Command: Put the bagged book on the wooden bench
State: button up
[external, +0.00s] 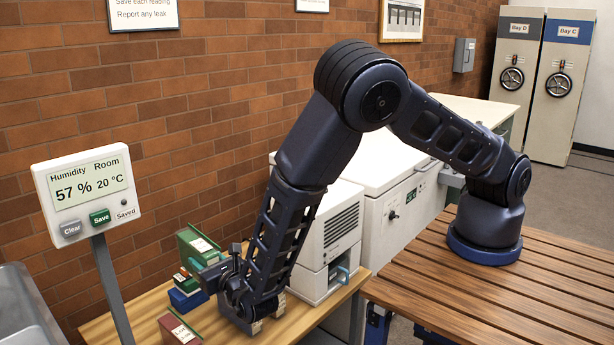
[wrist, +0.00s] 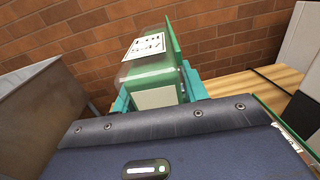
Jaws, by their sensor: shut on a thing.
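The bagged book (wrist: 150,68) is green with a white printed label, and a shiny clear layer shows over it in the wrist view. My gripper (wrist: 155,98) has teal fingers shut on its lower part, one at each side. In the external view the green book (external: 193,243) stands upright at the far left of a light wooden table, with my gripper (external: 208,275) at its lower right. Whether it touches anything below is hidden. The slatted wooden bench (external: 430,285) is at the right, under my arm's base, with its visible top bare.
A red and green item (external: 183,279), a blue box (external: 187,299) and a dark red labelled box (external: 180,329) crowd the table. A white machine (external: 335,235) stands right of my gripper. A humidity display (external: 90,195) on a post and a metal basin (external: 22,310) are at left.

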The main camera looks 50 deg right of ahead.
jog(key=shift+w+a+n+y, duration=0.2)
jog(key=shift+a+n+y, duration=0.2)
jog(key=shift+y, duration=0.2)
jog(key=shift+f, duration=0.3)
send_over(215, 341)
notch_tip(215, 341, down, 20)
jog(key=shift+r, duration=0.25)
jog(key=shift+f, duration=0.15)
jog(key=o, duration=1.4)
jog(key=shift+s, duration=0.1)
jog(key=s, duration=1.2)
jog(key=shift+w, duration=0.1)
